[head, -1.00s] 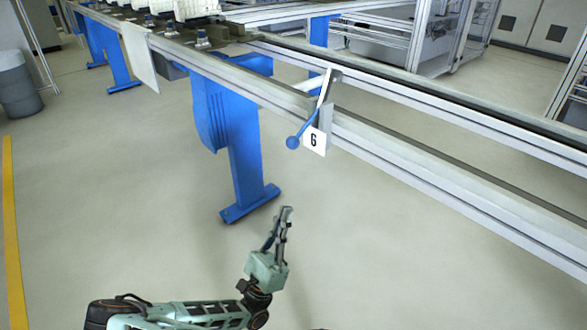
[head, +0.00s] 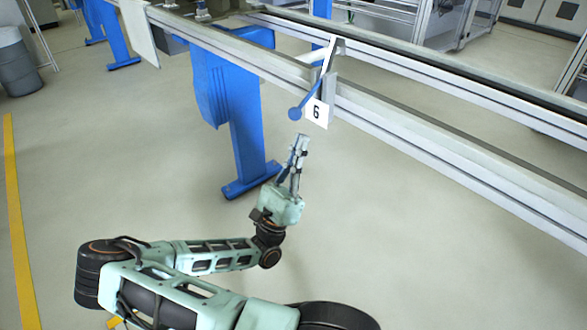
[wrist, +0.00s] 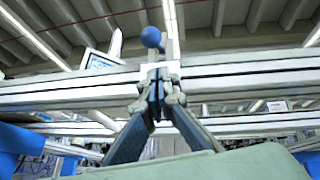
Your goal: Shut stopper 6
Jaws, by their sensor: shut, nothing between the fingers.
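Stopper 6 has a blue lever with a round blue knob (head: 295,114) and a white plate marked 6 (head: 316,112), mounted on the side of the conveyor rail. Its lever slants down to the left from the rail toward the knob. My gripper (head: 300,140) is shut and empty, pointing up just below the knob, with a small gap between them in the head view. In the wrist view the blue knob (wrist: 151,37) shows above the closed fingertips (wrist: 158,75), and the tilted number plate (wrist: 100,61) is to the left.
The conveyor rail (head: 430,130) runs from upper left to lower right. A blue support leg (head: 243,130) stands behind my gripper. A grey bin (head: 15,65) is at the far left. The floor in front of the line is clear.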

